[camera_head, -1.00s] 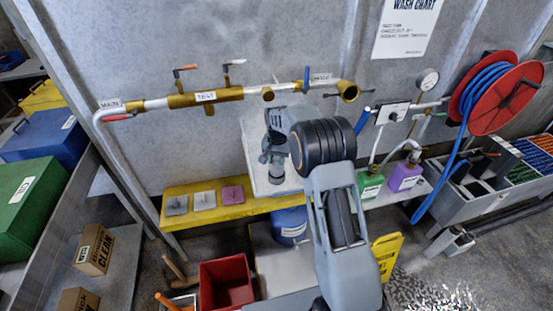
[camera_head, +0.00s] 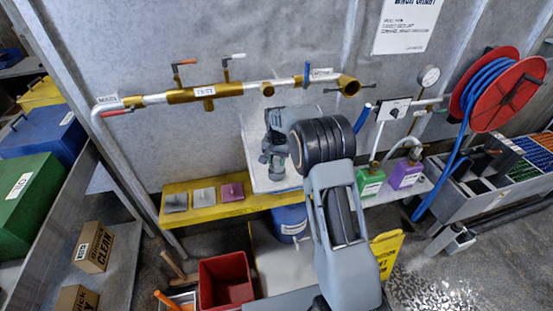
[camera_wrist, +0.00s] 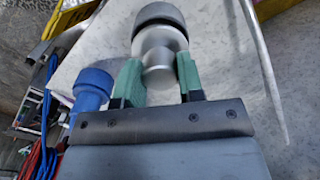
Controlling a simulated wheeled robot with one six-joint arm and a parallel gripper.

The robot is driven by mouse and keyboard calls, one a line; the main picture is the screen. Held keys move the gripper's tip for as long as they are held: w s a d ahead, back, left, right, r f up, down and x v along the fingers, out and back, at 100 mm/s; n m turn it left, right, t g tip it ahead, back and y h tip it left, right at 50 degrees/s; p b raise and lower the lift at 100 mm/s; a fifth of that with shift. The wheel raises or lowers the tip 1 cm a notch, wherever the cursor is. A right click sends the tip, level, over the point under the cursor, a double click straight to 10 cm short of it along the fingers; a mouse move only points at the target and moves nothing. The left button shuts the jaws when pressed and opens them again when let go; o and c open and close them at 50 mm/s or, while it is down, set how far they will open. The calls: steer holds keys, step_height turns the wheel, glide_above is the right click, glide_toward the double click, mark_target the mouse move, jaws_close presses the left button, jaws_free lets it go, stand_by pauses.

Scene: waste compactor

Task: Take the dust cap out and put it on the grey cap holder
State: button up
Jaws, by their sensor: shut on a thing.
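My gripper (camera_wrist: 160,78) is shut on a silver-grey, knob-shaped piece with a dark rounded end, which looks like the dust cap (camera_wrist: 163,42). Its two green fingers press on the narrow neck from both sides. In the head view my gripper (camera_head: 268,156) is in front of a pale panel, above the yellow shelf; the held piece is small and partly hidden there.
The yellow shelf (camera_head: 240,208) holds three small square pads. A blue piece (camera_wrist: 92,88) stands left of my gripper. A red bin (camera_head: 226,282) is below.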

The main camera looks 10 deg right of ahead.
steer(key=shift+f+b, duration=0.4)
steer(key=shift+f, duration=0.2)
steer(key=o, duration=1.3)
steer(key=shift+c, duration=0.2)
steer(key=shift+r, duration=0.2)
steer(key=shift+r+p, duration=2.3)
steer(key=shift+r, duration=1.05)
